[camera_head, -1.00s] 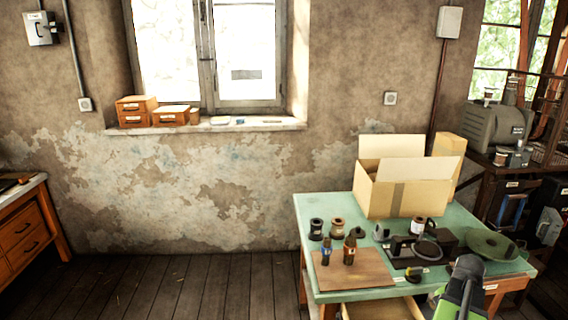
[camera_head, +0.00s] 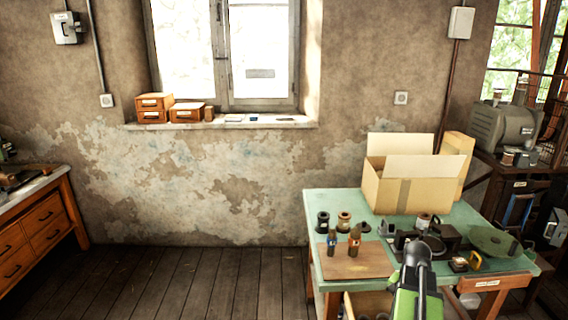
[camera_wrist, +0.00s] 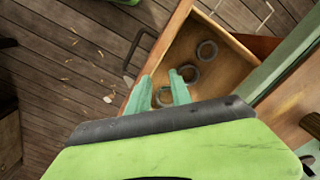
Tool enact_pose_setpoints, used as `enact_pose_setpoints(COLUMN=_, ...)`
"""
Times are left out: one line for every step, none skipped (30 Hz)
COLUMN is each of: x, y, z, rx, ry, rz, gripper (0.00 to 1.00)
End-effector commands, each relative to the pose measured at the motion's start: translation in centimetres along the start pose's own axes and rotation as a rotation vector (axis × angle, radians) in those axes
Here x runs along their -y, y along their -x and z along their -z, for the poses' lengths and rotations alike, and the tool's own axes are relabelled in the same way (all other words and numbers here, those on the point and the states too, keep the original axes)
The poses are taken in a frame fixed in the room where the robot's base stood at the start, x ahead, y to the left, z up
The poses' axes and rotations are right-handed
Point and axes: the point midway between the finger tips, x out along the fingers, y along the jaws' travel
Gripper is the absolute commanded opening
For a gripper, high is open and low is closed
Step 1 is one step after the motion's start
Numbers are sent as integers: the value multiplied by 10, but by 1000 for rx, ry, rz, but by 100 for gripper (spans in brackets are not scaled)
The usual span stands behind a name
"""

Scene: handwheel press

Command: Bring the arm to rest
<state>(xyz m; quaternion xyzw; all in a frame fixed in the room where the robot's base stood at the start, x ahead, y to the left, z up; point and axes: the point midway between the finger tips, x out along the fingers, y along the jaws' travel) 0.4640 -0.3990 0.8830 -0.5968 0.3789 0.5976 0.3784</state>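My gripper (camera_wrist: 160,76) shows in the wrist view as two pale green fingers with a gap between them, open and with nothing held. It is above an open wooden drawer (camera_wrist: 225,58) with several dark grey rings (camera_wrist: 193,74) in it. One ring shows partly between and behind the fingers, lower down, not gripped. In the head view my green and black arm rises at the front of the green table (camera_head: 318,206). It covers part of the dark press (camera_head: 442,234) and its handwheel; the fingers cannot be made out there.
On the table stand two small bottles (camera_head: 355,242) on a wooden board (camera_head: 358,264), spools (camera_head: 322,220), an open cardboard box (camera_head: 405,190) and a round green disc (camera_head: 492,240). A wooden cabinet (camera_head: 35,232) stands at left. The floor (camera_head: 190,280) between is clear.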

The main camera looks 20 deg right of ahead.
Motion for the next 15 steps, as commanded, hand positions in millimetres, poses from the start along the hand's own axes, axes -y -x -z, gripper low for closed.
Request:
enact_pose_setpoints(x=26, y=0, z=-13, rx=0, ry=50, rz=0, gripper=26)
enact_pose_setpoints(x=41, y=0, z=-21, rx=0, ry=81, rz=0, gripper=26)
enact_pose_setpoints(x=63, y=0, z=-34, rx=0, ry=126, rz=0, gripper=26)
enact_pose_setpoints(x=81, y=0, z=-46, rx=0, ry=165, rz=0, gripper=26)
enact_pose_setpoints(x=100, y=0, z=-59, rx=0, ry=209, rz=0, gripper=26)
enact_pose_setpoints(x=127, y=0, z=-81, rx=0, ry=276, rz=0, gripper=26)
enact_pose_setpoints(x=147, y=0, z=-99, rx=0, ry=330, rz=0, gripper=26)
enact_pose_setpoints(x=166, y=0, z=-118, rx=0, ry=387, rz=0, gripper=26)
enact_pose_setpoints(x=189, y=0, z=-144, rx=0, ry=462, rz=0, gripper=26)
enact_pose_setpoints(x=204, y=0, z=-163, rx=0, ry=518, rz=0, gripper=26)
enact_pose_setpoints(x=218, y=0, z=-183, rx=0, ry=575, rz=0, gripper=26)
enact_pose_setpoints(x=234, y=0, z=-209, rx=0, ry=648, rz=0, gripper=26)
enact_pose_setpoints(x=244, y=0, z=-227, rx=0, ry=701, rz=0, gripper=26)
enact_pose_setpoints(x=253, y=0, z=-244, rx=0, ry=750, rz=0, gripper=26)
enact_pose_setpoints(x=262, y=0, z=-265, rx=0, ry=813, rz=-1, gripper=26)
